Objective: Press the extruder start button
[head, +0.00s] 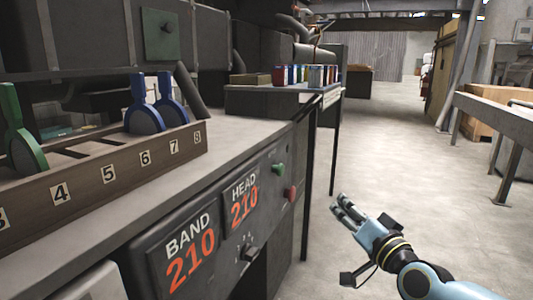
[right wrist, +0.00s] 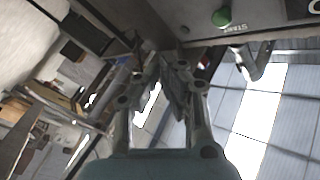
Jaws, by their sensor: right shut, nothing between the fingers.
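The green start button (head: 278,169) is on the dark front panel (head: 262,215) of the machine, at the panel's right end. In the right wrist view the green button (right wrist: 222,17) shows at the top, beside an upside-down START label. A red button (head: 291,193) sits just below and right of it in the head view. My right gripper (head: 340,204) is shut and empty, to the right of the panel and apart from both buttons. Its closed fingers show in the right wrist view (right wrist: 163,72), pointing up the picture. My left gripper is out of view.
The panel also has BAND and HEAD displays reading 210 and a dark knob (head: 249,251). A wooden rack (head: 100,180) with green and blue tools stands on the bench above. Cans (head: 305,75) stand farther back. The floor (head: 385,140) right of the machine is open.

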